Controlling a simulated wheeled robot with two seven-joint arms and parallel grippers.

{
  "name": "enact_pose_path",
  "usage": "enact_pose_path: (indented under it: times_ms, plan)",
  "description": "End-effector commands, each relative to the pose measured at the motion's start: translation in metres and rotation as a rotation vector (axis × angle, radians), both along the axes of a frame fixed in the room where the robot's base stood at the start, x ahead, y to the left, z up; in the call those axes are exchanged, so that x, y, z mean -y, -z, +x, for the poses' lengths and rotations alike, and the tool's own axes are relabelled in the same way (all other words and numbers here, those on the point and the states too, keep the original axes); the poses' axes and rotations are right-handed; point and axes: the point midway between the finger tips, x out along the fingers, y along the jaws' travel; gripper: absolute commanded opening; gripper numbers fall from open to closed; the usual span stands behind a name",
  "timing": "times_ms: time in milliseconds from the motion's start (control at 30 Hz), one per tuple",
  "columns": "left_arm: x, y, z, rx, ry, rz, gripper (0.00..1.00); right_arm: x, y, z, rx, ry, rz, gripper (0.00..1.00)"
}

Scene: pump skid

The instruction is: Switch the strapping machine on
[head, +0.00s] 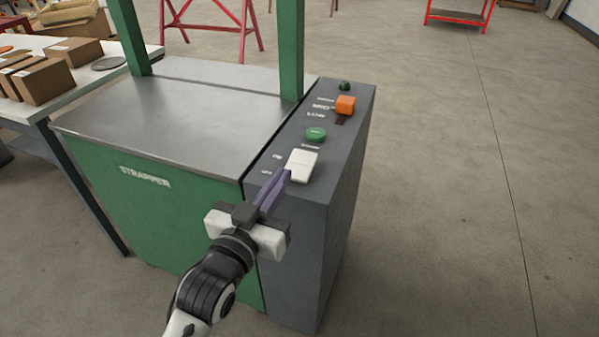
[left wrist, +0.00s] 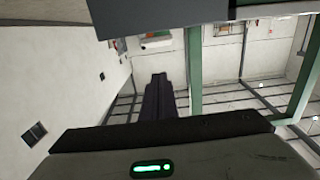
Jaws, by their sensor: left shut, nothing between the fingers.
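The strapping machine (head: 190,100) is a green cabinet with a metal top and the word STRAPPER on its front. Its dark grey control panel (head: 352,130) runs along the right side. On the panel are a white rocker switch (head: 302,164), a green button (head: 316,135), an orange knob (head: 345,105) and a small dark green part (head: 344,86). My left gripper (head: 286,175) is shut and empty, its purple fingertips at the near left edge of the white switch. I cannot tell whether they touch. The shut fingers also show in the left wrist view (left wrist: 158,95). My right gripper is out of view.
A table (head: 30,115) with brown boxes (head: 42,82) stands at the left. Green posts (head: 291,50) rise from the machine. A red trestle (head: 215,30) and a red cart (head: 458,18) stand behind. The floor at the right is clear.

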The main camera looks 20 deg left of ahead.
Motion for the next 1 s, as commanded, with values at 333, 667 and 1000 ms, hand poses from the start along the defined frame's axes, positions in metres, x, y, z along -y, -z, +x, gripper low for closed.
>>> enact_pose_path:
  times_ms: [333,667,1000]
  plan:
    - [-0.002,-0.014,0.003,0.035,-0.009,-0.002,0.0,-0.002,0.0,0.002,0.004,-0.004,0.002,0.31]
    - [-0.001,-0.016,0.04,0.036,-0.009,0.0,0.0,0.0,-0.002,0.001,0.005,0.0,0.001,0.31]
    - [0.001,-0.008,0.107,0.029,-0.009,-0.002,0.0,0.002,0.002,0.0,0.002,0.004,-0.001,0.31]
